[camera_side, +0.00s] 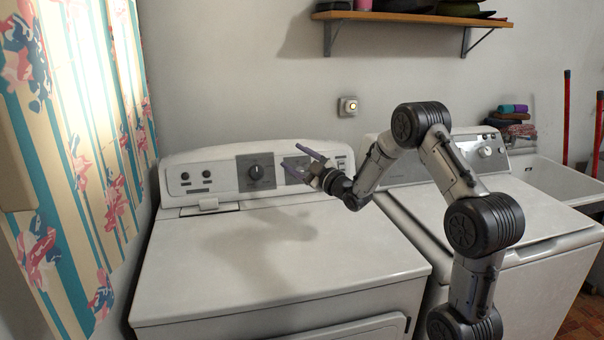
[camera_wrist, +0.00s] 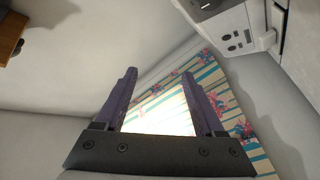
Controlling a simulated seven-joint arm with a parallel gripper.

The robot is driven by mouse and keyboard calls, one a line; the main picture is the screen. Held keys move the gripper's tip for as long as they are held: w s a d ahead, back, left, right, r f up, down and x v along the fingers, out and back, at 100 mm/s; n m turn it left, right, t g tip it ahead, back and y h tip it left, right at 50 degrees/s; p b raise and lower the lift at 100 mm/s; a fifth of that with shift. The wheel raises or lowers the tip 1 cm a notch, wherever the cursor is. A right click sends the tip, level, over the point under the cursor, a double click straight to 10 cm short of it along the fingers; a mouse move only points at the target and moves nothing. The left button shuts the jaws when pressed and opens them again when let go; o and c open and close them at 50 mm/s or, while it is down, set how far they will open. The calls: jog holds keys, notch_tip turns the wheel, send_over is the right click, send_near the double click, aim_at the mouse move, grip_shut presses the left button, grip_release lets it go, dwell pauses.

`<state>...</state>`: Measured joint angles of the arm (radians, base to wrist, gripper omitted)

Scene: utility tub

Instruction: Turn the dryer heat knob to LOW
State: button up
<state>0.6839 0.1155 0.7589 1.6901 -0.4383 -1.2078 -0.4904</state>
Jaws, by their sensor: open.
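The dryer (camera_side: 270,262) is the white machine on the left in the side view. Its heat knob (camera_side: 256,172) is a dark round dial on a grey plate on the back panel; its setting is too small to read. My gripper (camera_side: 297,162) is open and empty, to the right of the knob in the picture and apart from it, with its purple fingers pointing left. In the wrist view, my gripper (camera_wrist: 158,92) has its two fingers spread, with only curtain and bright light between them. Part of the dryer panel (camera_wrist: 238,38) shows at the upper right there.
A second white machine (camera_side: 505,222) stands to the right, beside a sink (camera_side: 565,180). A wooden shelf (camera_side: 410,16) hangs on the wall above a wall socket (camera_side: 347,106). A floral striped curtain (camera_side: 75,150) hangs at the left. The dryer top is clear.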

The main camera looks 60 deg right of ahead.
aim_at(300, 171)
jog(key=s+d+f+m+g, duration=0.1)
jog(key=d+f, duration=0.1)
jog(key=f, duration=0.1)
jog(key=s+d+f+g+h, duration=0.1)
jog(key=s+d+f, duration=0.1)
jog(key=d+f, duration=0.1)
jog(key=s+d+f+m+h, duration=0.1)
jog(key=s+d+f, duration=0.1)
jog(key=f, duration=0.3)
jog(key=shift+s+d+f+m+g, duration=0.15)
jog(key=shift+d+m+g, duration=0.15)
jog(key=shift+d+g, duration=0.15)
jog(key=shift+s+d, duration=0.15)
jog(key=shift+d, duration=0.15)
jog(key=shift+h, duration=0.3)
jog(key=x, duration=1.3)
jog(key=shift+w+d, duration=0.15)
jog(key=shift+w, duration=0.2)
grip_shut()
